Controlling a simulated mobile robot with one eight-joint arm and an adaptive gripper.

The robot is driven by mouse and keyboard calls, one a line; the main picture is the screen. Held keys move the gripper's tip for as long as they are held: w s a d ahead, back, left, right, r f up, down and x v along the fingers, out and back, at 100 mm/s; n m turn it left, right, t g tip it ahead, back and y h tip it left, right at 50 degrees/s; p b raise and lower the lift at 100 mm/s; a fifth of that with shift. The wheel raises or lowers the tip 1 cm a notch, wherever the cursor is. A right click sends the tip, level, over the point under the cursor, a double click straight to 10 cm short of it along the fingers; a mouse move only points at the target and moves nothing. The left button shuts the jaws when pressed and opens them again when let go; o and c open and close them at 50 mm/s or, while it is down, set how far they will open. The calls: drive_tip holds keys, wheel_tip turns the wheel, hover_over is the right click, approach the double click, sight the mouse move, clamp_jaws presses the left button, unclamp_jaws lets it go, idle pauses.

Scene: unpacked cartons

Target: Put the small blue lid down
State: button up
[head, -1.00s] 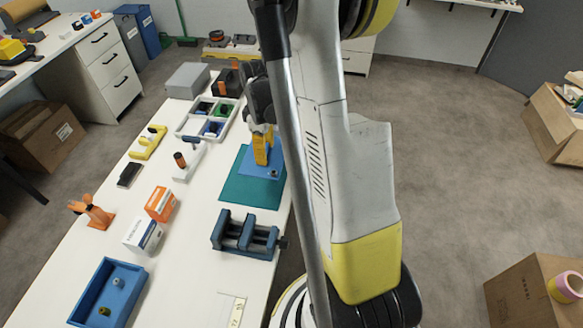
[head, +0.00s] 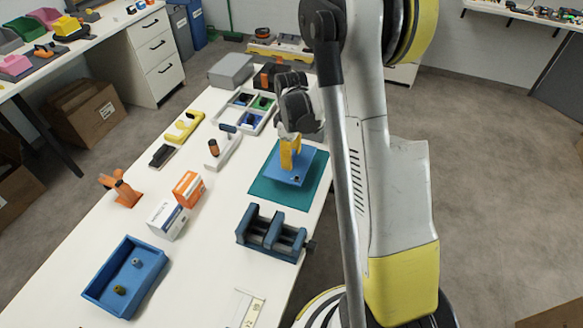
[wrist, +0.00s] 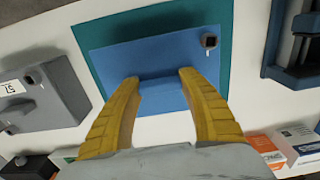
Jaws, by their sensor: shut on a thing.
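The blue lid (head: 309,165) is a flat square plate over the teal mat (head: 279,197) near the table's right edge. My gripper (head: 290,155) has yellow fingers pointing down onto it. In the wrist view, my gripper (wrist: 160,84) is shut on a raised blue grip on the lid (wrist: 140,52). A small dark square piece (wrist: 208,41) shows near one corner of the lid. The teal mat (wrist: 92,14) shows beyond the lid's edges. I cannot tell whether the lid touches the mat. Part of the lid is hidden behind the fingers.
A dark blue vice (head: 270,232) stands close in front of the mat. A divided white tray (head: 233,119) lies behind left. Orange (head: 188,188) and white (head: 167,220) boxes and a blue bin (head: 126,276) stand front left. Bare table lies left of the mat.

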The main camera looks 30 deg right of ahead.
drive_tip(key=shift+f+b, duration=0.85)
drive_tip(key=shift+f, duration=1.05)
drive_tip(key=shift+f, duration=0.15)
drive_tip(key=shift+f, duration=0.15)
drive_tip(key=o, duration=1.2)
